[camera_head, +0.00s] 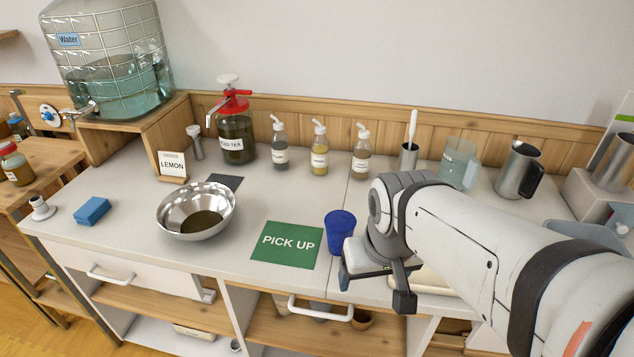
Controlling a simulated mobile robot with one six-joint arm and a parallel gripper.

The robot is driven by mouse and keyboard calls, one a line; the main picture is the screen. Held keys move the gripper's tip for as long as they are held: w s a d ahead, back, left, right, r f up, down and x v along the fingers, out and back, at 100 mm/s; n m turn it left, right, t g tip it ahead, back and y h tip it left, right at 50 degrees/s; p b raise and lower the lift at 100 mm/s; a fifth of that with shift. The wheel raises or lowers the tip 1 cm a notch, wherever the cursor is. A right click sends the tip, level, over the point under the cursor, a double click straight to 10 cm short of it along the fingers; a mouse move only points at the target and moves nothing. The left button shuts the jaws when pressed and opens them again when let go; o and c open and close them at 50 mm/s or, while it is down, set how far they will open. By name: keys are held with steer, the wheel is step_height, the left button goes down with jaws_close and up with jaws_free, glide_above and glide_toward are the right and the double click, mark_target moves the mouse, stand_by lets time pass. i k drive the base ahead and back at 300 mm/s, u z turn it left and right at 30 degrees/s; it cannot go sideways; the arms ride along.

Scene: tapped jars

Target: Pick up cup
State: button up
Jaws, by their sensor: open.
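A blue cup (340,229) stands upright on the counter, just right of the green PICK UP mat (286,246). My gripper (372,294) is on the near side of the cup, at the counter's front edge, with its fingers spread apart. Its wrist is close to the cup's right side and covers the cup's lower right part. I cannot tell whether they touch. Nothing shows between the fingers.
A steel bowl (196,211) with dark liquid stands left of the mat. Several pump bottles, a red-topped tea jar (236,138) and a steel pitcher (517,170) line the back. A water jar (110,62) stands on a wooden stand. The counter behind the mat is clear.

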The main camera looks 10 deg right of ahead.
mark_target(339, 224)
steer(key=z, duration=2.4)
steer(key=k, duration=1.95)
steer(key=u, duration=1.15)
steer(key=i, duration=1)
